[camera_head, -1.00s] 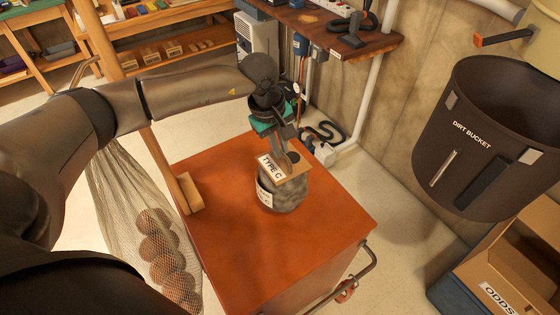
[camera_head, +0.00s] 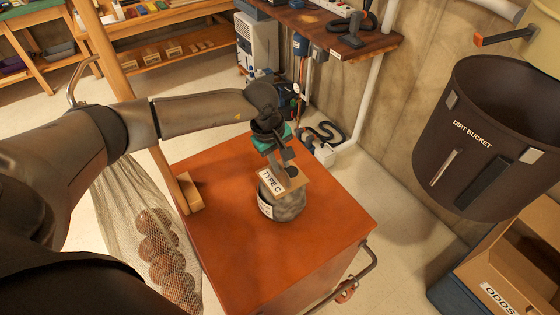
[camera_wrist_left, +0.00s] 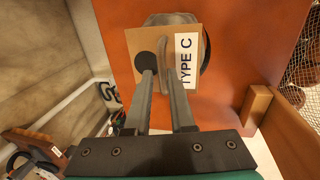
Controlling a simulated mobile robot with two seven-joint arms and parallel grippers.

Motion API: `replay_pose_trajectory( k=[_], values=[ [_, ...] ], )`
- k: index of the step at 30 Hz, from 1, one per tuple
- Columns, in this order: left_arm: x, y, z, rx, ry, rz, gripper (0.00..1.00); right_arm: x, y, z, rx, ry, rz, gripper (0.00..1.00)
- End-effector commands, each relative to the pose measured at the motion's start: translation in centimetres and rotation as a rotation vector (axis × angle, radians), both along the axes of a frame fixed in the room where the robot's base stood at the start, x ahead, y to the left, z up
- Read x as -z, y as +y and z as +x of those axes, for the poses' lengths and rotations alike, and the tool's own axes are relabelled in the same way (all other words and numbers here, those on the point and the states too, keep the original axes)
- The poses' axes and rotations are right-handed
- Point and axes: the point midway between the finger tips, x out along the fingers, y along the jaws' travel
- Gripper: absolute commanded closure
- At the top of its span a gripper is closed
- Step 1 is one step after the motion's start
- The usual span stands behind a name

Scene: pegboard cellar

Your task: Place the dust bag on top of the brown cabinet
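The dust bag (camera_head: 288,209) is a grey, rounded bag with a tan card collar (camera_head: 294,182) marked "TYPE C" and a white label on its side. It is over the middle of the brown cabinet's orange-brown top (camera_head: 240,250), upright or slightly tilted. I cannot tell whether its base touches. My left gripper (camera_head: 283,163) is above it, its fingers shut at the collar. The left wrist view shows the fingers (camera_wrist_left: 157,75) across the collar (camera_wrist_left: 122,42), beside its dark round hole, with the bag mostly hidden behind. My right gripper is not in view.
A wooden block (camera_head: 189,192) lies at the cabinet top's left edge, and a net of brown balls (camera_head: 160,245) hangs beside it. A dark dirt bucket (camera_head: 485,140) and an odds box (camera_head: 515,265) are at right. The cabinet's front and right top are clear.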

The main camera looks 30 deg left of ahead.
Motion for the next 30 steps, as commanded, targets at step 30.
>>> replay_pose_trajectory(
  k=[30],
  values=[
    [-9.7, 1.1, -1.6, 0.000, -0.005, 0.001, 0.58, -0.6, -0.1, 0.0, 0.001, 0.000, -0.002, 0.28]
  ],
)
